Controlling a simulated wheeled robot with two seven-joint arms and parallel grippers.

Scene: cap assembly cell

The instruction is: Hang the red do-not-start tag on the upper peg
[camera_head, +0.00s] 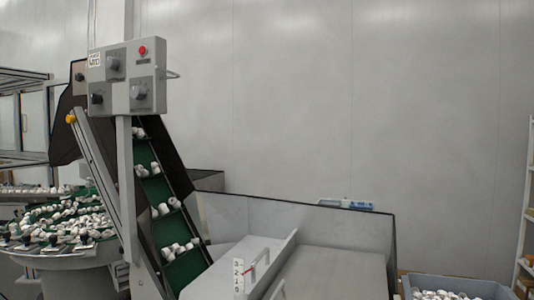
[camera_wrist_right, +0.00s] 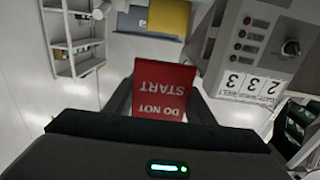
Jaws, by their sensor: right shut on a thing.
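The red do-not-start tag (camera_wrist_right: 163,90) is in the right wrist view, its white lettering upside down in the picture. My right gripper (camera_wrist_right: 161,98) is shut on it, with a dark finger on each side. The tag hangs in the air, apart from anything else seen. A thin metal fitting (camera_head: 174,75) sticks out from the right side of the grey control box (camera_head: 128,78) in the head view; I cannot tell whether it is the upper peg. No peg is clearly made out in the wrist view. Neither gripper shows in the head view.
The right wrist view shows a grey panel (camera_wrist_right: 225,62) with buttons and number cards (camera_wrist_right: 262,87) close to the tag's right, and a white shelf rack (camera_wrist_right: 62,40). In the head view, a green inclined conveyor (camera_head: 156,190) carries white caps below the box. The wall side is clear.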

